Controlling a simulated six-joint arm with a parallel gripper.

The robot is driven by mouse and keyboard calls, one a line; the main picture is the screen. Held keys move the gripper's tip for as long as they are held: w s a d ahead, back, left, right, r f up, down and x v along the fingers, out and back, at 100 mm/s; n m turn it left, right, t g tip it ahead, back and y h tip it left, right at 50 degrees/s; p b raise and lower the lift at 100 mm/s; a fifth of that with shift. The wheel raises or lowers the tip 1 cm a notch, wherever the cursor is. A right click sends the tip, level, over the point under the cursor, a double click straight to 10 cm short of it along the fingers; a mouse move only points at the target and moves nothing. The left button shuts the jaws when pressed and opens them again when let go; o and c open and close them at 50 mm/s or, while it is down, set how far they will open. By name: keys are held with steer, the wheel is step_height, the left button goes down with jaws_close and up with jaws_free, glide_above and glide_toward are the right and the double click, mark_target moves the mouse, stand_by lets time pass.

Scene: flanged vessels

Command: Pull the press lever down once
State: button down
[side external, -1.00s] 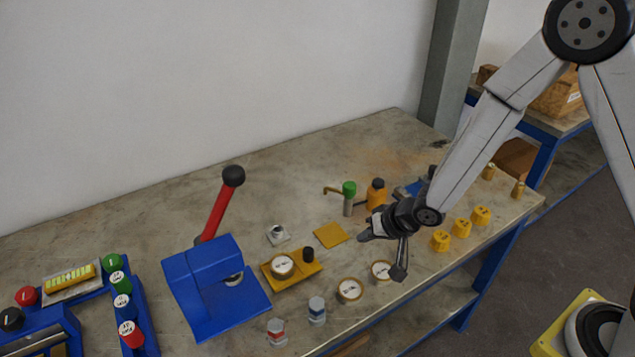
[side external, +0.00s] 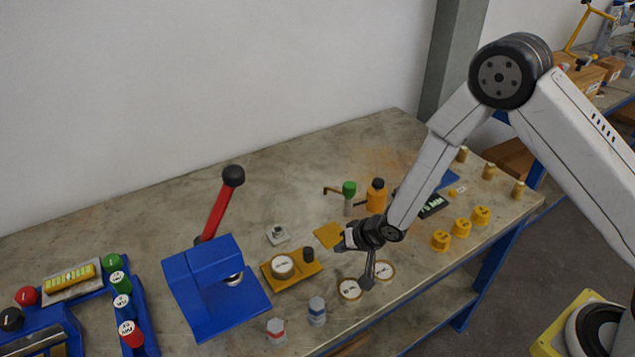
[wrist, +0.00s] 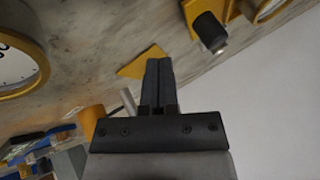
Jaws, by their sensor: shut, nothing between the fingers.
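The blue press (side external: 205,285) stands on the bench at the left-centre of the side view. Its red lever (side external: 217,210) with a black ball knob (side external: 233,176) points up and leans slightly right. My gripper (side external: 342,244) is shut and empty. It is above the bench to the right of the press, well apart from the lever. In the wrist view my gripper's fingers (wrist: 158,82) are together. The press and its lever do not show in the wrist view.
A yellow fixture (side external: 292,268) with a round gauge lies between press and gripper. A yellow plate (side external: 328,235), green-topped tap (side external: 348,190) and orange bottle (side external: 376,196) are near my gripper. Several yellow knobs (side external: 461,228) stand at right. A blue rack (side external: 140,300) with coloured caps is left.

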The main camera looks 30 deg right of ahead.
mark_target(292, 272)
steer(key=shift+w+a+f, duration=0.1)
steer(key=shift+w+a, duration=0.25)
steer(key=shift+a, duration=0.25)
steer(key=shift+w+a+f, duration=0.1)
steer(key=shift+w+a, duration=0.2)
steer(key=shift+a, duration=0.35)
steer(key=shift+w+a, duration=0.35)
steer(key=shift+a, duration=0.25)
steer(key=shift+a, duration=0.1)
steer(key=shift+a, duration=5.95)
steer(key=shift+s+d, duration=0.25)
steer(key=shift+d, duration=0.3)
steer(key=shift+s+d, duration=0.2)
steer(key=shift+d, duration=0.3)
steer(key=shift+s+d, duration=0.25)
steer(key=shift+d, duration=0.3)
steer(key=shift+s+d, duration=0.2)
steer(key=shift+d, duration=0.35)
steer(key=v, duration=1)
